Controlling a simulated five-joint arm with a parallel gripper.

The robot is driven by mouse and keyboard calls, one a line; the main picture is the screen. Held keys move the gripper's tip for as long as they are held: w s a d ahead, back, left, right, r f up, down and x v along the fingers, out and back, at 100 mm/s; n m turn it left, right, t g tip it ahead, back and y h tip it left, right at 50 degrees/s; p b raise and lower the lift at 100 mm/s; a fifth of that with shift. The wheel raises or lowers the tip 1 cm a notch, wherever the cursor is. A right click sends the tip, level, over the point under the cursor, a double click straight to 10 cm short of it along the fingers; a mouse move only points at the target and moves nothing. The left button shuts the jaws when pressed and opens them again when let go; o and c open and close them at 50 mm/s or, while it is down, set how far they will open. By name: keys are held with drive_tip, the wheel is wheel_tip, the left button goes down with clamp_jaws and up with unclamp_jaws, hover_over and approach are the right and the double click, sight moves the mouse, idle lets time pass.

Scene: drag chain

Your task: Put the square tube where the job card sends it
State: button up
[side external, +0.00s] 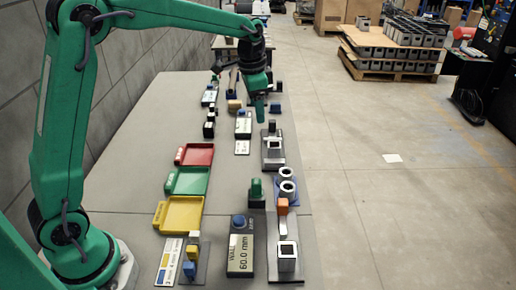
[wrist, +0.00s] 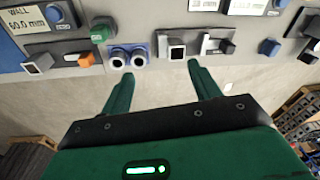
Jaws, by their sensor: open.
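A light grey square tube (side external: 287,262) with a dark opening stands at the near right of the bench, beside an orange block; it also shows at the left in the wrist view (wrist: 38,63). Another square-ended piece (side external: 272,162) sits in a fixture farther back, and shows ahead of my fingers in the wrist view (wrist: 177,51). A white card (side external: 168,262) with coloured marks lies at the near left; its text is too small to read. Red (side external: 195,154), green (side external: 187,181) and yellow (side external: 182,214) trays look empty. My gripper (wrist: 148,72) is open and empty above the bench edge.
Two round rings (side external: 287,180) sit on a blue holder between the square pieces. A gauge reading "WALL 60.0 mm" (side external: 240,255) stands left of the near tube. More instruments and blocks line the far bench. Bare bench lies left of the trays.

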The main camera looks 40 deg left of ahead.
sight(274, 146)
drive_tip(key=w+f+m+g, duration=0.1)
drive_tip(key=w+f+m, duration=0.1)
drive_tip(key=w+f, duration=0.5)
wheel_tip(274, 146, down, 3)
drive_tip(key=shift+w+a+f, duration=0.1)
drive_tip(key=shift+w+a, duration=0.1)
drive_tip(key=shift+w, duration=0.2)
drive_tip(key=shift+f, duration=1.3)
drive_tip(key=shift+f, duration=0.1)
drive_tip(key=shift+w+f, duration=0.1)
drive_tip(key=shift+f, duration=2.4)
drive_tip(key=shift+c, duration=0.2)
drive_tip(key=c, duration=1.3)
drive_tip(key=shift+r, duration=0.1)
